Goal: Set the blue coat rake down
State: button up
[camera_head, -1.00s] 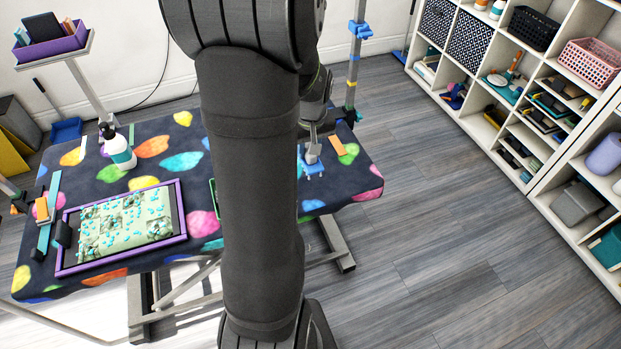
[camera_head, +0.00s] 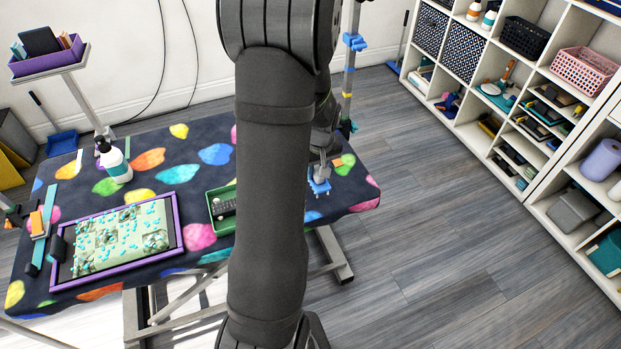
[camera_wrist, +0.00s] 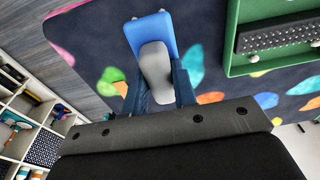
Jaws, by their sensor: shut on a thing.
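The blue coat rake has a blue head (camera_head: 318,186) and a grey handle. In the head view it is over the right end of the spotted grooming table (camera_head: 172,203). My gripper (camera_head: 322,168) is above it, partly hidden by my arm. In the wrist view my gripper (camera_wrist: 160,84) is shut on the grey handle (camera_wrist: 155,66), with the blue head (camera_wrist: 150,34) beyond the fingers. The rake is at or close above the table top; I cannot tell whether it touches.
A green tray (camera_head: 214,208) holding a dark studded tool lies left of my arm. A purple-rimmed tray (camera_head: 172,204) with a clump-covered pad, a white bottle (camera_head: 114,161) and a teal bar (camera_head: 43,235) are further left. Shelves (camera_head: 468,92) stand right across the floor.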

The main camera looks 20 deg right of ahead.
jog(key=shift+w+a+f, duration=0.6)
jog(key=shift+w+f, duration=0.15)
jog(key=shift+w, duration=0.2)
jog(key=shift+f, duration=1.9)
jog(key=shift+f, duration=0.15)
jog(key=o, duration=0.9)
jog(key=r, duration=0.4)
jog(key=s+r, duration=0.1)
jog(key=r, duration=0.7)
jog(key=shift+s+r, duration=0.1)
jog(key=shift+s, duration=0.15)
